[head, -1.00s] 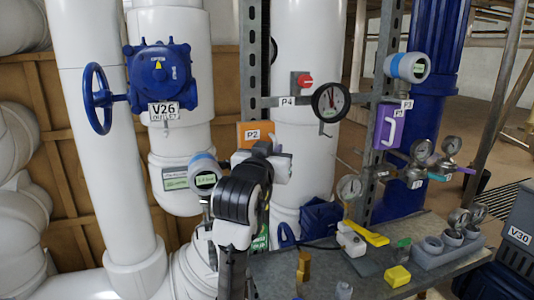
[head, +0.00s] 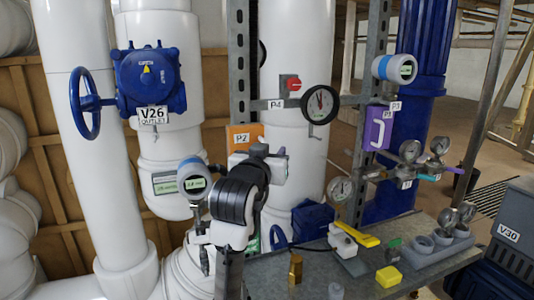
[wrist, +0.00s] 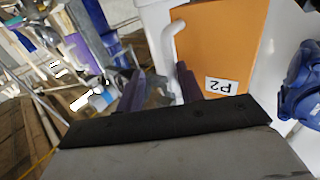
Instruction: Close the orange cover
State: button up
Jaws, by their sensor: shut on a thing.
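The head view hides the fingers. I cannot tell how far the cover stands open.
A purple cover (head: 378,128) with a handle is on the post to the right. A round gauge (head: 320,104) and a red switch (head: 292,84) are near P2. Below right, a grey bench (head: 320,268) holds several small items. The blue V26 valve (head: 150,80) is at left.

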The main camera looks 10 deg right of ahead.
jog(key=shift+d+f, duration=0.1)
jog(key=shift+d, duration=0.1)
jog(key=b+v, duration=0.3)
jog(key=v, duration=1.1)
jog(key=shift+b, duration=0.3)
jog(key=shift+a, duration=0.1)
